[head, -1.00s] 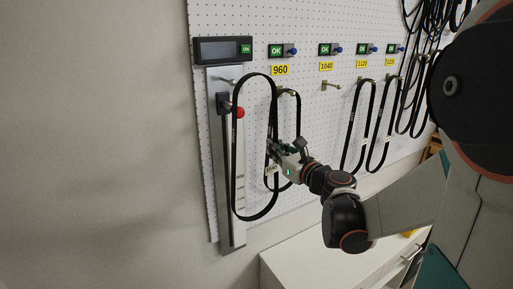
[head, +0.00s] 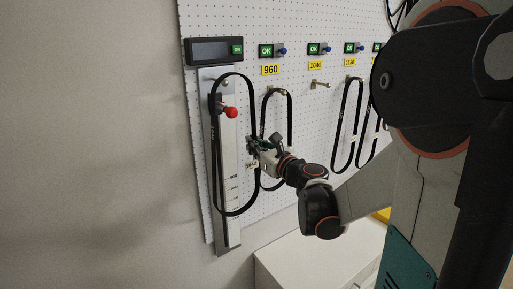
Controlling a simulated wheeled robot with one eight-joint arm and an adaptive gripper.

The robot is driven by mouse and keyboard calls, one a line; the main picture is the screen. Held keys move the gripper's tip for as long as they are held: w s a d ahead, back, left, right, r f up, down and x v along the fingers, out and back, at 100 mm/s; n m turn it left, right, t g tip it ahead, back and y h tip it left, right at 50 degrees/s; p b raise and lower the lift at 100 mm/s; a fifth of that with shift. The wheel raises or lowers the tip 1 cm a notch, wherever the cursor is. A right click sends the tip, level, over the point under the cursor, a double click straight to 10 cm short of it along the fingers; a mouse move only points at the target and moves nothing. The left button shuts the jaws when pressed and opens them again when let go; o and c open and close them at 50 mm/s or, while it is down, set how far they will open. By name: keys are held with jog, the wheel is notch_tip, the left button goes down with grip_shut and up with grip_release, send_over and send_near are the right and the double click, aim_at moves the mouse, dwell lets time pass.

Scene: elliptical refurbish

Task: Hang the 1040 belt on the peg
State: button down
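A black belt loop (head: 213,160) hangs in front of the measuring gauge at the board's left end. My gripper (head: 254,147) appears shut on the belt's right side, beside a small pale tag (head: 252,164) that seems to read 1040. The belt's top arcs near the gauge's upper pin (head: 225,83); I cannot tell whether it rests on it. The yellow 1040 label (head: 315,65) is on the pegboard to the right, and the peg (head: 320,84) below it is empty.
The gauge (head: 229,215) carries a red knob (head: 231,112) inside the loop's outline. The 960 belt (head: 290,110) hangs just behind my gripper. The 1120 belt (head: 338,135) hangs right of the empty peg. A white cabinet (head: 300,262) stands below.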

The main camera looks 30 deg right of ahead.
aim_at(236, 139)
jog(key=shift+w+a+f, duration=0.1)
jog(key=shift+w+f, duration=0.05)
jog(key=shift+w, duration=1.45)
jog(key=shift+w+a+f, duration=0.1)
jog(key=shift+w, duration=1.5)
jog(key=shift+w+f+b, duration=0.5)
jog(key=shift+f+b, duration=0.05)
jog(key=shift+b, duration=0.05)
jog(key=shift+f+b, duration=0.35)
jog(key=shift+b, duration=0.05)
jog(key=shift+w, duration=0.1)
jog(key=c, duration=1.7)
grip_release()
